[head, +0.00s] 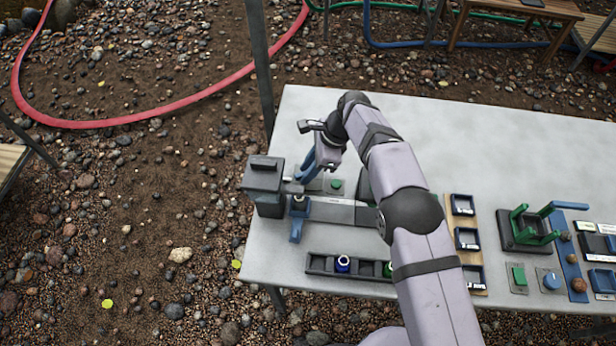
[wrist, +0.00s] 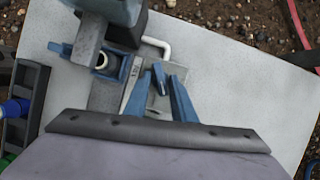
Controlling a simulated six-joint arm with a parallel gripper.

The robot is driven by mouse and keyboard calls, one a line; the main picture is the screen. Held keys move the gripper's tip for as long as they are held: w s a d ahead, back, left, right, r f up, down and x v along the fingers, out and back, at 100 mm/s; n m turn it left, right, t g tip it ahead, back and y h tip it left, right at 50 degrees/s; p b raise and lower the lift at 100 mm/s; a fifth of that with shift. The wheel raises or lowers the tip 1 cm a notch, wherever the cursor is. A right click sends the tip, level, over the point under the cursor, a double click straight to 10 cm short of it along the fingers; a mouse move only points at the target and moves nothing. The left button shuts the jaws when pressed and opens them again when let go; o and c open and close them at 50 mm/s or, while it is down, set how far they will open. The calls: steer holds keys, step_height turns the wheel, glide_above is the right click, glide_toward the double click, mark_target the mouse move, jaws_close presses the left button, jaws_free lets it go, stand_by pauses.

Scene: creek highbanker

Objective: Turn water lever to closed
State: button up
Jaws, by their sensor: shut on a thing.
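My gripper (head: 308,168) is low over the left end of the table, beside a dark block-shaped unit (head: 264,180). In the wrist view, its two blue fingers (wrist: 161,80) close on a small blue piece (wrist: 160,77). I take this piece to be the grip of the water lever. A white bent rod (wrist: 157,42) comes out beside the unit and ends close to the fingertips. Whether it joins the blue piece is hard to see. The fingers and wrist hide most of the lever in the head view.
A blue bracket with a pale ring (wrist: 103,62) sits left of the fingers. A dark rack (head: 325,268) with bottles lies at the table's front edge. A green stand (head: 530,228) and switches are at the right. The back of the table (head: 470,130) is clear.

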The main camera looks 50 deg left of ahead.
steer(key=shift+a+n+h+b, duration=0.1)
steer(key=shift+n+h+b, duration=0.2)
steer(key=shift+n+b, duration=0.4)
steer(key=o, duration=1.1)
steer(key=shift+c, duration=0.2)
steer(key=shift+r, duration=0.1)
steer(key=v, duration=0.7)
steer(key=shift+w, duration=0.1)
steer(key=shift+c, duration=0.3)
